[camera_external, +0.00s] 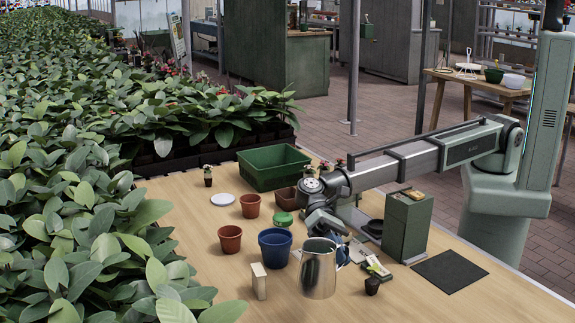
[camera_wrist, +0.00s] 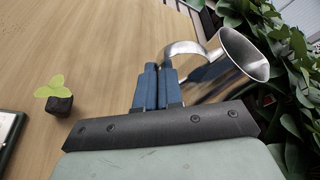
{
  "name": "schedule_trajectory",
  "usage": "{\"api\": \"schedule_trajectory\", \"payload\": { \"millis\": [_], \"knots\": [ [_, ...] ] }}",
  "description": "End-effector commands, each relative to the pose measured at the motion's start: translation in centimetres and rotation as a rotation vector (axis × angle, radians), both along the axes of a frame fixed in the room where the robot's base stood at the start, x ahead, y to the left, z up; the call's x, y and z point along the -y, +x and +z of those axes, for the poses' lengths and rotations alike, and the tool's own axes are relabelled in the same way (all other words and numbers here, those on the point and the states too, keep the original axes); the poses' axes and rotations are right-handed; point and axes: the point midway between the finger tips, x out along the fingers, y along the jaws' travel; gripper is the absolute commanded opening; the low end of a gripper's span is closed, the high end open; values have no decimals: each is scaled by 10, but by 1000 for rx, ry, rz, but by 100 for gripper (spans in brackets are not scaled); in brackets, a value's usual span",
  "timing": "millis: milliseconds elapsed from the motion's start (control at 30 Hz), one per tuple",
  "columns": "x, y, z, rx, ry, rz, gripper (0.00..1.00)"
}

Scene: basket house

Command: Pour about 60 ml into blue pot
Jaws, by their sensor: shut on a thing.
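A shiny metal pitcher (camera_external: 319,270) stands roughly upright at the front of the table. It also shows in the wrist view (camera_wrist: 243,55), with its open mouth to the right and its curved handle at my fingers. My gripper (camera_external: 343,257) is shut on the handle; its blue fingers (camera_wrist: 158,88) show side by side in the wrist view. I cannot tell whether the pitcher's base touches the table. The blue pot (camera_external: 275,248) stands on the table just left of and behind the pitcher, apart from it. What is inside the pot and pitcher is hidden.
Terracotta pots (camera_external: 230,239), a green lidded jar (camera_external: 284,219) and a pale block (camera_external: 258,281) stand near the blue pot. A small seedling (camera_external: 372,284) sits right of the pitcher. A green crate (camera_external: 272,167) is behind; dense plants line the left.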

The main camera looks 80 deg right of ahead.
Motion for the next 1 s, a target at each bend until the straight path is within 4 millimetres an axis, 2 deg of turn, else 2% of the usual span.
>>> {"api": "schedule_trajectory", "payload": {
  "millis": [133, 267, 467, 700, 1000],
  "knots": [
    [3, 7, 10, -3, -5, -9, 0],
    [17, 5, 22, -8, -10, -19, 0],
    [53, -18, 38, -12, -15, -30, 0],
    [110, -52, 47, -18, -23, -116, 0],
    [156, -68, 49, -29, -28, -334, 0]
  ]
}}
